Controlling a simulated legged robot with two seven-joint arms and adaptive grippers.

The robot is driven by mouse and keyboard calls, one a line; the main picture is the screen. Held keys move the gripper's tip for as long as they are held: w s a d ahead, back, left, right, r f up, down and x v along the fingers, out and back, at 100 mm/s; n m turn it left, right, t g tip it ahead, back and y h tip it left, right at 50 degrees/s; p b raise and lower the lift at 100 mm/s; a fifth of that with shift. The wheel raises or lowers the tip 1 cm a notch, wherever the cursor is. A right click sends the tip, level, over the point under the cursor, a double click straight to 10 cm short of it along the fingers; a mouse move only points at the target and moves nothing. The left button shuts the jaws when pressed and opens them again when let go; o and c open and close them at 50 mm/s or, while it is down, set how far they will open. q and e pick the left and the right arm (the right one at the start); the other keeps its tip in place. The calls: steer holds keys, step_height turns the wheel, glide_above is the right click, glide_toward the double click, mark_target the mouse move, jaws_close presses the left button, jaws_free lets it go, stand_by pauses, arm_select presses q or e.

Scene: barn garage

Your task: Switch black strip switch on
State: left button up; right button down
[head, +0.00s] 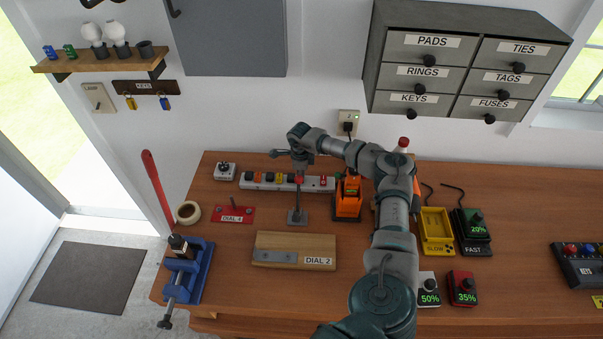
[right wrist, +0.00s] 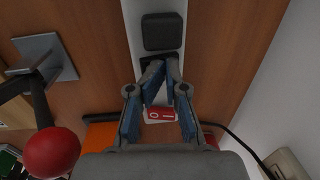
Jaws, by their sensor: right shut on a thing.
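A white power strip (head: 312,183) lies along the back of the wooden bench, with coloured pieces on its left part and a red rocker switch (head: 323,181) near its right end. In the right wrist view the red switch (right wrist: 161,114), marked O and I, shows between my right gripper's fingers. My right gripper (right wrist: 158,66) has its fingertips together over a dark piece (right wrist: 150,60) on the strip, beside a black block (right wrist: 161,31). The fingers partly hide that piece. The head view shows this gripper (head: 284,154) above the strip. My left gripper is out of view.
A lever with a red ball (head: 299,179) stands in front of the strip, close to my right gripper. An orange device (head: 348,198) is at the strip's right end. A DIAL 2 board (head: 295,251) and red DIAL 4 plate (head: 233,216) lie nearer the front.

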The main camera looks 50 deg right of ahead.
steer(key=shift+s+a+f, duration=0.2)
steer(key=shift+f, duration=0.1)
steer(key=shift+r, duration=0.15)
steer(key=r+p, duration=0.2)
steer(key=r, duration=0.1)
steer(key=r+p, duration=0.1)
steer(key=p, duration=0.1)
steer(key=shift+w+d+r, duration=0.15)
steer(key=shift+w+r, duration=0.1)
steer(key=shift+w, duration=0.15)
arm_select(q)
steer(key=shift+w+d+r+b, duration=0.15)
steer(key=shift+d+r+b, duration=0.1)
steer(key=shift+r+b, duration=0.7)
arm_select(e)
step_height(320, 180, up, 10)
steer(key=w+d, duration=0.1)
steer(key=d, duration=0.1)
steer(key=shift+w+f, duration=0.25)
steer(key=shift+w, duration=0.05)
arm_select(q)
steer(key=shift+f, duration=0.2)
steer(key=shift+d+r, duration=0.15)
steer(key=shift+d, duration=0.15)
arm_select(e)
steer(key=shift+d+f, duration=0.3)
steer(key=shift+d, duration=0.1)
